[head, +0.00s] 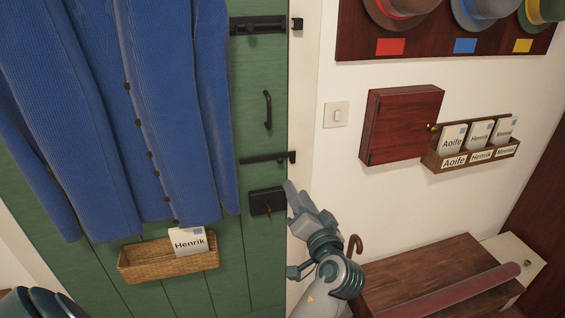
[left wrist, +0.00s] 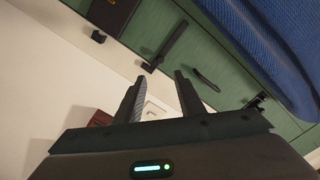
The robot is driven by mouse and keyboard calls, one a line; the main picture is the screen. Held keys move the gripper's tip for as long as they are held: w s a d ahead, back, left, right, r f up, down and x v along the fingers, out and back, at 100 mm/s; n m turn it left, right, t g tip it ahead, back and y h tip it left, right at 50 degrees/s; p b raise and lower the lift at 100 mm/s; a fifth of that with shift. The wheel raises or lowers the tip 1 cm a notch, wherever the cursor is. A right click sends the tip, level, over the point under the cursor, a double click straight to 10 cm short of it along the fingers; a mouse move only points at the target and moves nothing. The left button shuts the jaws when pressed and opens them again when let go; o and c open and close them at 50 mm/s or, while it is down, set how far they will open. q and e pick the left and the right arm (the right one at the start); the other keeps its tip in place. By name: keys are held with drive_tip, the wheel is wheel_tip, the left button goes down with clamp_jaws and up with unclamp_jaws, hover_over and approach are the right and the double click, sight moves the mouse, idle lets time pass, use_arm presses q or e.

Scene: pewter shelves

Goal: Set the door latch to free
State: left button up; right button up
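The green door (head: 232,270) fills the left of the head view. A black latch bar (head: 262,159) lies level on it, its right end reaching the catch (head: 292,157) at the door frame. The bar (left wrist: 173,40) also shows in the left wrist view. Below it is a black lock box (head: 262,201) with a small brassy piece hanging from it. My left gripper (head: 298,196) is just right of the lock box, by the frame. Its fingers (left wrist: 160,80) are apart, with nothing between them. My right gripper is out of view.
A black handle (head: 267,110) and a top bolt (head: 258,25) are on the door. A blue coat (head: 100,110) and a wicker basket (head: 170,265) hang left. A red-brown cabinet (head: 400,125) and a card rack (head: 470,150) are right, above a wooden bench (head: 420,275).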

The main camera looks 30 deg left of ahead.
sight(281, 162)
use_arm(q)
drive_tip(key=p+x, duration=0.4)
drive_tip(key=x, duration=0.8)
drive_tip(key=shift+w+a+r, duration=0.1)
drive_tip(key=shift+w+a, duration=0.15)
drive_tip(key=shift+w+a+p, duration=0.35)
drive_tip(key=shift+a, duration=0.05)
clamp_jaws()
